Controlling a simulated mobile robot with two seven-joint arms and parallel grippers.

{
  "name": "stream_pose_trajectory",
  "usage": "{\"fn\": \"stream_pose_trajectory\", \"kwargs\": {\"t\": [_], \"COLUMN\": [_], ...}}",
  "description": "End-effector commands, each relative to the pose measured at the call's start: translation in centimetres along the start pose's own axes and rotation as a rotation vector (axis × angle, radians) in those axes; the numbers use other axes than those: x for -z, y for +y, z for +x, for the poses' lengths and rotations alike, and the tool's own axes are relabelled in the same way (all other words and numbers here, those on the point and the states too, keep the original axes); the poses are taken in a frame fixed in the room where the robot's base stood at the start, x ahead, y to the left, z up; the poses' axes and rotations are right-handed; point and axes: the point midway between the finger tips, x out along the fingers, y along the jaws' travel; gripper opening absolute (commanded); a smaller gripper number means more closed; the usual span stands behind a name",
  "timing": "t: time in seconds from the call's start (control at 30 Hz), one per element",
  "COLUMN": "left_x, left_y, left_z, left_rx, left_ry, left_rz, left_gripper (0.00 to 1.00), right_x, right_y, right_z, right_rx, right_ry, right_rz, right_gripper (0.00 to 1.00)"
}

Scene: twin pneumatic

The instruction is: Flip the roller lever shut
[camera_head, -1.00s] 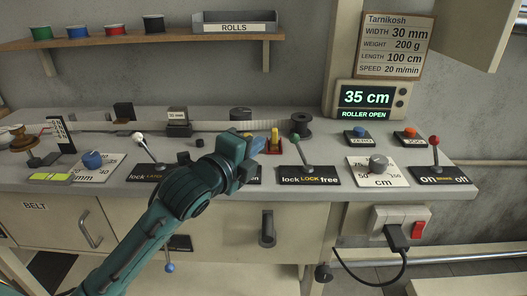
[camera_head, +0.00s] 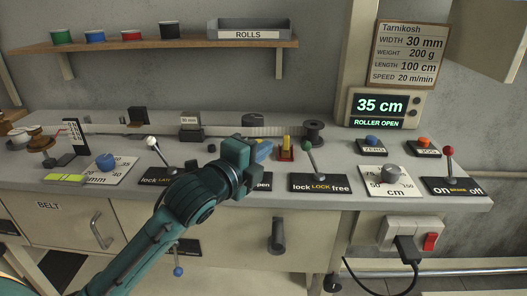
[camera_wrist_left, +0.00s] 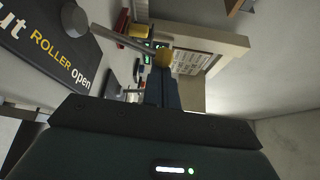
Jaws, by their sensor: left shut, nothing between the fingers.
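The roller lever (camera_wrist_left: 122,42) is a thin grey rod with a yellow knob. In the left wrist view it leans from its round pivot toward the "open" side of the black ROLLER plate (camera_wrist_left: 50,45). In the head view my left gripper hides the lever; only the "pen" end of its plate (camera_head: 263,183) shows. My left gripper (camera_head: 264,150) is shut and empty, over the bench at that plate. In the left wrist view its blue fingers (camera_wrist_left: 161,82) end right at the yellow knob; I cannot tell whether they touch. The display (camera_head: 378,109) reads "ROLLER OPEN". My right gripper is out of view.
Right of my gripper stand the red-and-yellow part (camera_head: 286,150) and the green-knobbed lock lever (camera_head: 312,160). A white-knobbed lever (camera_head: 156,152) stands to the left, a red-knobbed on/off lever (camera_head: 449,162) far right.

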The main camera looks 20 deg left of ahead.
Motion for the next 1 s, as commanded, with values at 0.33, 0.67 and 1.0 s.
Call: {"fn": "stream_pose_trajectory", "kwargs": {"t": [0.33,0.67,1.0], "left_x": [-1.1,-3.4,-5.3], "left_y": [-0.3,-0.4,-0.1], "left_z": [-0.6,-1.9,-3.0], "left_rx": [0.071,0.22,0.348], "left_ry": [-0.002,-0.004,-0.004], "left_rz": [-0.122,-0.378,-0.6], "left_gripper": [0.0,0.0,0.0], "right_x": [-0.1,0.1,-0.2], "right_y": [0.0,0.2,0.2], "right_z": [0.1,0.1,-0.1], "right_rx": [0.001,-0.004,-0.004], "right_ry": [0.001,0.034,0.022], "right_rz": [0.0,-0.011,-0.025], "right_gripper": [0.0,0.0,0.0]}}
